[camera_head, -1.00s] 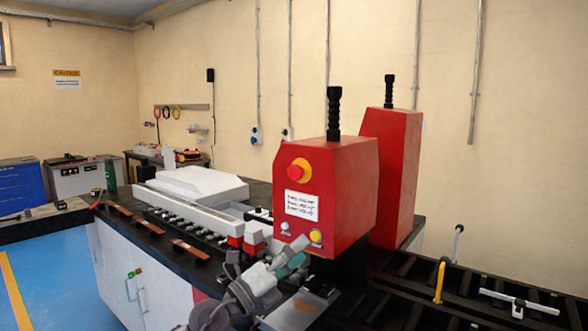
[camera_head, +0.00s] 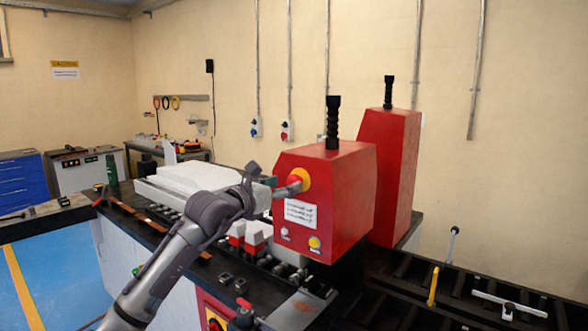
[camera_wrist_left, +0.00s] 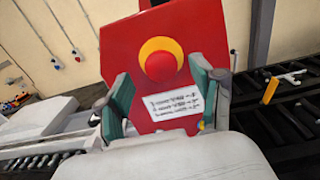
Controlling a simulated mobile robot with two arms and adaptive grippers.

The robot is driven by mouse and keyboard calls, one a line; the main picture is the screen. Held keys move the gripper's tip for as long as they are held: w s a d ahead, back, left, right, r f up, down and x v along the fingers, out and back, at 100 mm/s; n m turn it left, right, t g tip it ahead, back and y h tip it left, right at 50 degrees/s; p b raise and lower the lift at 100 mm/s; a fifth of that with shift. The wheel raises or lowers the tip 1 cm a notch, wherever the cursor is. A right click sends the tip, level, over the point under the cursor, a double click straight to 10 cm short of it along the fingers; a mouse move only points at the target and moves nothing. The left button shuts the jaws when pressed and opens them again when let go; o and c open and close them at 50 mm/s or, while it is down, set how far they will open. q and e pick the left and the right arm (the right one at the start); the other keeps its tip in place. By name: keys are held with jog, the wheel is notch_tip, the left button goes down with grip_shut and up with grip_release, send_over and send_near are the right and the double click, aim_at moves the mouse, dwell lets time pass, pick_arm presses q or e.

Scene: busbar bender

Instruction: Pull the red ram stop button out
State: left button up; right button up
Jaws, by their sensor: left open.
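The round red ram stop button (camera_wrist_left: 160,67) sits in a yellow ring on the front of the red machine housing (camera_head: 340,200). In the head view my left gripper (camera_head: 274,182) is in front of the button and hides most of it; part of the yellow ring (camera_head: 304,175) shows. In the left wrist view the two teal-padded fingers (camera_wrist_left: 159,72) are open, one on each side of the button, with nothing between them. I cannot tell whether a finger touches the button. My right gripper is not in view.
A white label (camera_head: 300,214), a yellow button (camera_head: 314,242) and a small grey button (camera_head: 285,232) are below on the same face. A second red housing (camera_head: 390,165) stands behind. A black slatted table (camera_head: 500,305) with clamps lies at the right.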

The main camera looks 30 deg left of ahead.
aim_at(292, 182)
pick_arm(q)
jog(key=w, duration=0.2)
jog(key=w+p, duration=0.1)
jog(key=w, duration=0.1)
jog(key=shift+d+r+p, duration=0.15)
jog(key=shift+p, duration=0.15)
jog(key=shift+w, duration=0.35)
jog(key=shift+f, duration=0.2)
grip_shut()
